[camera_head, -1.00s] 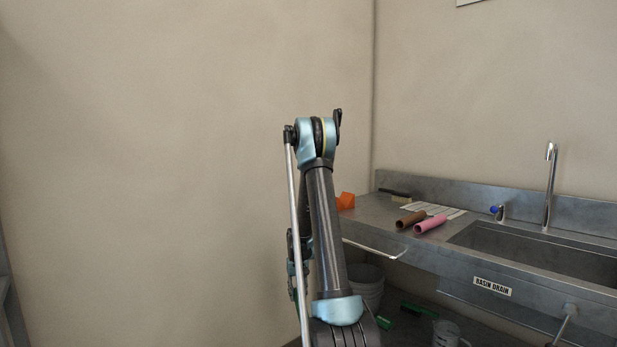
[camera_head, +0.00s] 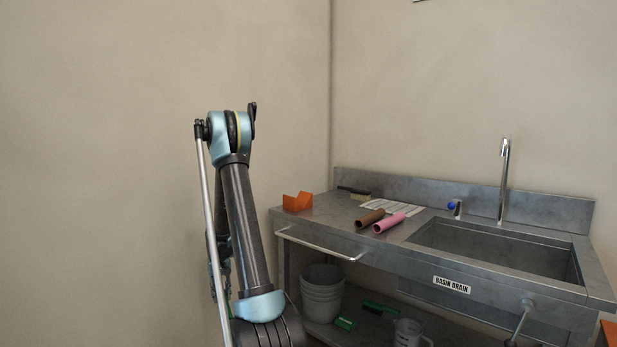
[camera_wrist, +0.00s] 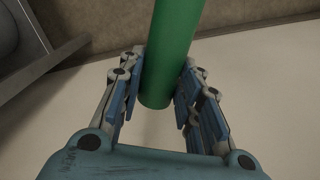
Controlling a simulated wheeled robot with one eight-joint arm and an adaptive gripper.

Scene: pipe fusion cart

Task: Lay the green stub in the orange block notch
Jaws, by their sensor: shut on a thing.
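The green stub (camera_wrist: 172,50) is a smooth green tube in the wrist view. My gripper (camera_wrist: 162,88) is shut on it, with the blue finger pads on both sides of its near end. Its far end runs out of the top of the picture. The orange block (camera_head: 298,202), with a V-shaped notch in its top, stands on the left end of the steel sink counter (camera_head: 330,212) in the head view. The notch looks empty. My gripper and the green stub do not show in the head view, where my arm stands left of the counter.
A brown pipe (camera_head: 369,218) and a pink pipe (camera_head: 388,223) lie right of the block, near a white striped sheet (camera_head: 400,207). A sink basin (camera_head: 490,250) and tap (camera_head: 503,180) are further right. A rail (camera_head: 320,246) juts from the front. Buckets (camera_head: 322,293) stand below.

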